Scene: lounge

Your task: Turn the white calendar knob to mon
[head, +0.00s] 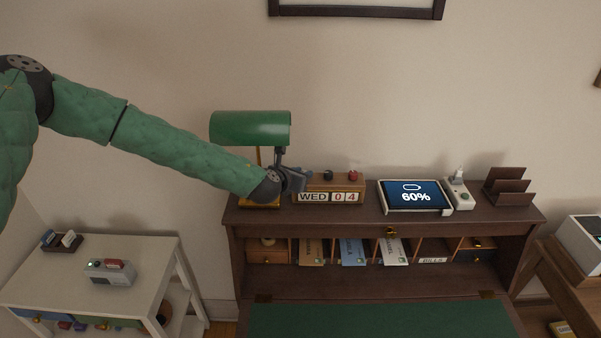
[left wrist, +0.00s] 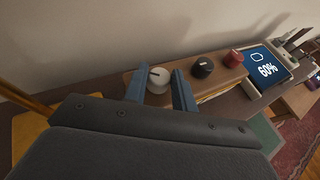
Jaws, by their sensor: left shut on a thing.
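A wooden calendar block (head: 333,187) stands on top of the desk and reads "WED 04". Its white knob (left wrist: 159,80) shows in the left wrist view at the left end of the block's top, with a dark pointer mark. My left gripper (head: 300,180) is at the left end of the block in the head view. In the left wrist view its two blue fingers (left wrist: 158,88) stand on either side of the white knob, shut on it. A black knob (left wrist: 203,67) and a red knob (left wrist: 233,58) sit further right on the block. In the head view the white knob is hidden behind my gripper.
A green lamp (head: 250,128) stands close behind my left forearm. A tablet showing 60% (head: 415,196) is right of the calendar, beside a white power strip (head: 458,192) and a dark letter rack (head: 508,187). A white side table (head: 60,285) stands at lower left.

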